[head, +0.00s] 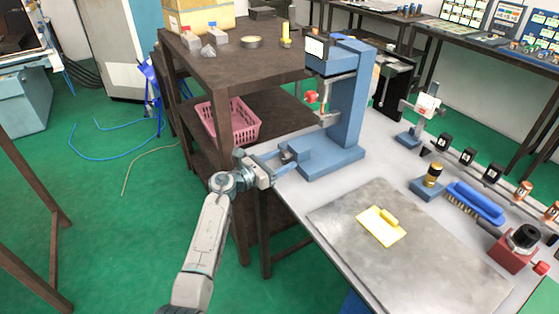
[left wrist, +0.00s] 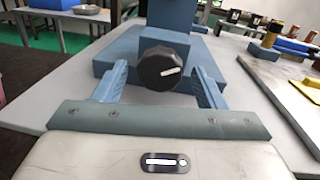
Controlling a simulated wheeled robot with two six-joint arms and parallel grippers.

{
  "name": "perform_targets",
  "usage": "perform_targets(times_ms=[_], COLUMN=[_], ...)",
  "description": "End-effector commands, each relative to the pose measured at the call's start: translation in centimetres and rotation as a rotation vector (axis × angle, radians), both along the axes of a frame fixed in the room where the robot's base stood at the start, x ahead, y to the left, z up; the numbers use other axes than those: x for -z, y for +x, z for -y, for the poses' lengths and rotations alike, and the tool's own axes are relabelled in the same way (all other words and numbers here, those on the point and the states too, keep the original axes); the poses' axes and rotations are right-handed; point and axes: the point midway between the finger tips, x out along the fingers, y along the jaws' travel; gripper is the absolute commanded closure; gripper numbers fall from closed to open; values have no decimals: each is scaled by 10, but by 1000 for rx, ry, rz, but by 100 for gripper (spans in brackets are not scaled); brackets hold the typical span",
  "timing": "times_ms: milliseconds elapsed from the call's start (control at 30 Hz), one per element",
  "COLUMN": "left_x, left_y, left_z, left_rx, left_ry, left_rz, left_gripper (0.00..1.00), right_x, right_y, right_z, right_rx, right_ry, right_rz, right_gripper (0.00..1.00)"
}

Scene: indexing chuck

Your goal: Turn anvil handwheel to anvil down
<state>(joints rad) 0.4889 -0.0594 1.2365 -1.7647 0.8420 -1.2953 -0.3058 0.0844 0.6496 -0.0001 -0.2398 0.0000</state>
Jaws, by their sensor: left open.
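The anvil handwheel is a round black knob with a white mark (left wrist: 161,70), low on the front of a blue bench device (head: 347,100). In the left wrist view the mark lies nearly level, tilted slightly up to the right. My left gripper (left wrist: 160,75) is open, with one finger on each side of the knob and visible gaps between. In the head view my left gripper (head: 283,160) reaches the device's base from the left, and its fingers partly hide the knob. My right gripper is not in view.
A metal plate (head: 440,262) with a yellow pad (head: 381,226) lies on the grey bench in front of the device. A blue brush (head: 475,203) and a red-based fixture (head: 512,250) are to the right. A brown shelf (head: 230,70) with a pink basket (head: 243,125) stands behind left.

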Motion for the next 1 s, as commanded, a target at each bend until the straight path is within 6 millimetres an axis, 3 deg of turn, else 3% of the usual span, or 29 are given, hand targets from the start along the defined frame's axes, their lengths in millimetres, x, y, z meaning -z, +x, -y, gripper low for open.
perform_targets(times_ms=[133,367,667,1000], left_x=[0,0,-2,-5], left_y=[0,0,0,0], left_z=[0,0,0,0], left_rx=[0,0,0,0], left_ry=[0,0,-21,-144], left_rz=[0,0,-28,-198], left_gripper=[36,80,80,80], right_x=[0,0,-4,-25], right_y=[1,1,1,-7], right_z=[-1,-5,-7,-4], right_rx=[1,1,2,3], right_ry=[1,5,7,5], right_rz=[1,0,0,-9], right_gripper=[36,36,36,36])
